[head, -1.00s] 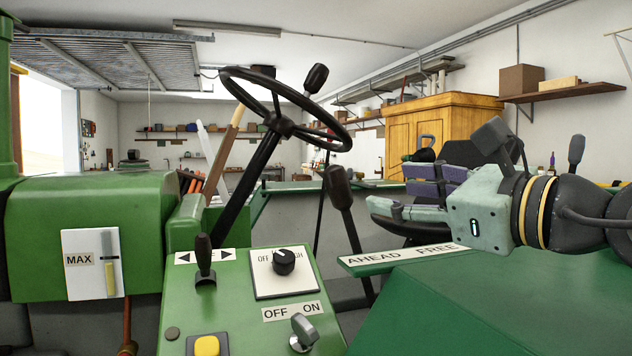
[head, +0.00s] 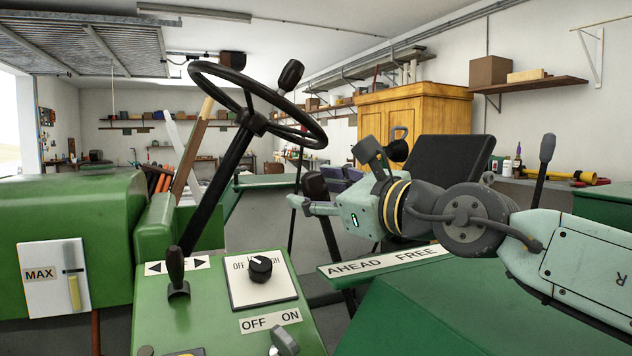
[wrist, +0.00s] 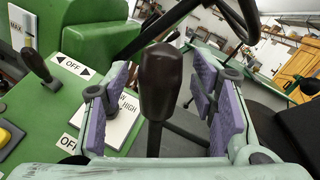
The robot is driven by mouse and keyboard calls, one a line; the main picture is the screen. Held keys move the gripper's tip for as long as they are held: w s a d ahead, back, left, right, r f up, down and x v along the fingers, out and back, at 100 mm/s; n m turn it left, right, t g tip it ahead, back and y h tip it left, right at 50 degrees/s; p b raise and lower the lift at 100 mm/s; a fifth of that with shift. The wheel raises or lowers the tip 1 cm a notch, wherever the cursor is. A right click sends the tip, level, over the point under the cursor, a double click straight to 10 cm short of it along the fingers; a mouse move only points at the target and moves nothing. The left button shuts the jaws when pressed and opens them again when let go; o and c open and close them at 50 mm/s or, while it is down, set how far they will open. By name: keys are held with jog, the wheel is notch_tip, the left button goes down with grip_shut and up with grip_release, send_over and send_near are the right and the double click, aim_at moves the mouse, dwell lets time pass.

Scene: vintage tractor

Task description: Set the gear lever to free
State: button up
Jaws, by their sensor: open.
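The gear lever is a dark shaft with a dark brown knob (head: 313,184). It stands beside the AHEAD end of the green plate with the AHEAD FREE label (head: 384,262). My gripper (head: 320,190) is open at the height of the knob. In the wrist view the knob (wrist: 161,82) is between the two purple finger pads, with gaps visible on both sides. The lower shaft is partly hidden by the knob in that view.
The steering wheel (head: 205,75) and its column stand left of the lever. The green console holds a small black lever (head: 176,265), a rotary knob (head: 260,267) and an OFF/ON switch (head: 284,342). The black seat (head: 450,160) is behind my arm.

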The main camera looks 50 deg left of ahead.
jog(key=shift+a, duration=0.35)
jog(key=shift+c, duration=0.3)
grip_shut()
dwell(0.5)
